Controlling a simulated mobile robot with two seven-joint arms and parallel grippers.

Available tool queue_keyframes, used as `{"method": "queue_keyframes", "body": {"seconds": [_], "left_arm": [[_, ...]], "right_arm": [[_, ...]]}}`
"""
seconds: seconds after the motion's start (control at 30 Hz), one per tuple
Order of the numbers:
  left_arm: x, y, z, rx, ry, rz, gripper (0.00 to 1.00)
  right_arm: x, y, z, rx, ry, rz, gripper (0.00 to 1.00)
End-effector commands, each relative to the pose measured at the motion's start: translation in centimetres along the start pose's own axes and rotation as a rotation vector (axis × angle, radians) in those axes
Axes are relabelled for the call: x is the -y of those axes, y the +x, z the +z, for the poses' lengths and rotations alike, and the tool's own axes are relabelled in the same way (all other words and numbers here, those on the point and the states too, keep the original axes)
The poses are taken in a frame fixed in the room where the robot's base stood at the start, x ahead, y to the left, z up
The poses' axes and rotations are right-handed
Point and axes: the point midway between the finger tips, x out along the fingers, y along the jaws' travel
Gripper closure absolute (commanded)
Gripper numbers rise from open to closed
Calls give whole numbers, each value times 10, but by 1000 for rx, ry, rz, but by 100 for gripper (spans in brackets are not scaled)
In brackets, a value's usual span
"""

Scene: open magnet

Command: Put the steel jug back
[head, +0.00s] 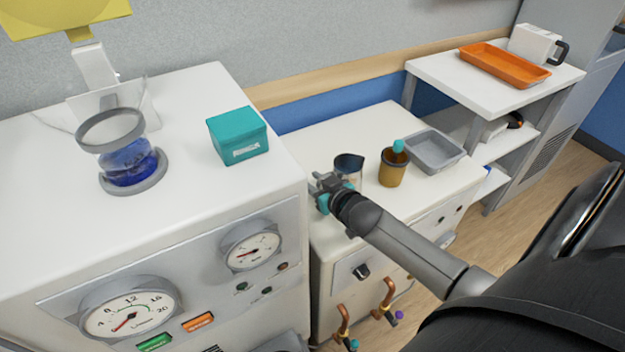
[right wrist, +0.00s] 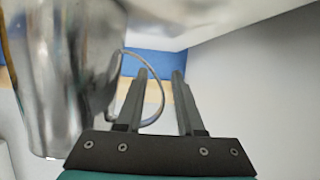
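My right gripper (right wrist: 160,76) is open. Its fingers are on either side of the handle's outer curve, with a visible gap on the right. My left gripper is not in view.
A teal box (head: 237,136) and blue-filled glass vessel (head: 127,160) sit on the taller left unit. An orange tray (head: 504,65) and white pitcher (head: 533,45) are on the back-right shelf.

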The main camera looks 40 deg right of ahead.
Motion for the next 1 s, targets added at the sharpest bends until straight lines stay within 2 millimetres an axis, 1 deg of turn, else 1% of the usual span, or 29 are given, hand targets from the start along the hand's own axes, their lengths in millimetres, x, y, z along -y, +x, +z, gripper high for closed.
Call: {"method": "queue_keyframes", "body": {"seconds": [0.17,0.27,0.37,0.6,0.7,0.9,1.0], "left_arm": [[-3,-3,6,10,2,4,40],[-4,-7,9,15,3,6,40],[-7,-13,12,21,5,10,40],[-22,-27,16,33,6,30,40],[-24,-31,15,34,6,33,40],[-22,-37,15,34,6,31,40],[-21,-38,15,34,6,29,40]], "right_arm": [[0,-5,-1,1,0,-1,63],[0,-15,-1,2,1,-1,63],[0,-30,-1,2,0,-1,63],[0,-72,-1,3,1,0,63],[0,-88,-1,2,0,0,63],[0,-111,-1,2,1,1,63],[0,-117,-1,0,0,1,63]]}}
